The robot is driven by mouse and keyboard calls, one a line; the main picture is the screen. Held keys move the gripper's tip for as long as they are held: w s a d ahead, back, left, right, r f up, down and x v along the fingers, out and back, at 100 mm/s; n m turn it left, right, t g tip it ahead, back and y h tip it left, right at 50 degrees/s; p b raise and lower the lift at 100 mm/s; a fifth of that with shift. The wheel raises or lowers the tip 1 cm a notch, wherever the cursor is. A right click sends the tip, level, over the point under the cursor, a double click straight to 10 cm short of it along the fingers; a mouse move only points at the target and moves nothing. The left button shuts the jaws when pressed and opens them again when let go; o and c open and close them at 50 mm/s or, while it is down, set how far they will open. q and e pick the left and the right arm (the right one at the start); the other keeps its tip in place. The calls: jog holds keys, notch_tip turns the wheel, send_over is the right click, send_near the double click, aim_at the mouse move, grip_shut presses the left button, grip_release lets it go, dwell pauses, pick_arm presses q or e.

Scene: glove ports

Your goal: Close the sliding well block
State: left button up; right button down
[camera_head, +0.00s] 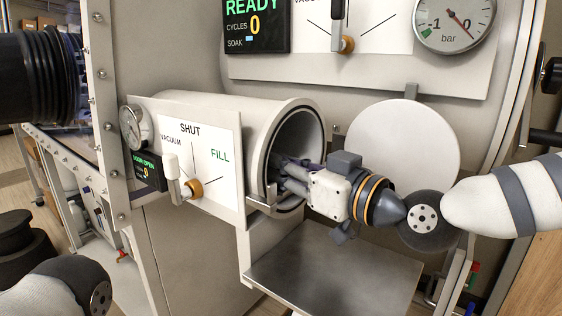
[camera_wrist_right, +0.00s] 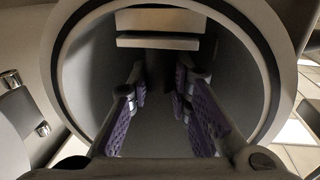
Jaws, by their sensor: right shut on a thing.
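My right gripper (camera_head: 281,176) reaches into the open mouth of the white cylindrical chamber (camera_head: 262,115). In the right wrist view, its purple-padded fingers (camera_wrist_right: 165,105) are inside the round opening, on either side of a dark upright piece (camera_wrist_right: 158,68). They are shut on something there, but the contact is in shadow. A pale block (camera_wrist_right: 160,20) with a ledge sits above the fingertips. I cannot tell which part is the sliding well block. Part of my left arm shows at the lower left; its gripper is out of view.
A round white door (camera_head: 405,125) stands open behind my right wrist. A grey metal shelf (camera_head: 335,268) lies below the opening. A panel marked SHUT, VACUUM and FILL (camera_head: 205,140) is left of the mouth. A gauge (camera_head: 455,22) is above.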

jog(key=c, duration=1.4)
grip_release()
jog(key=shift+w+a, duration=0.1)
jog(key=shift+a, duration=0.05)
jog(key=shift+c, duration=0.2)
jog(key=v, duration=1.2)
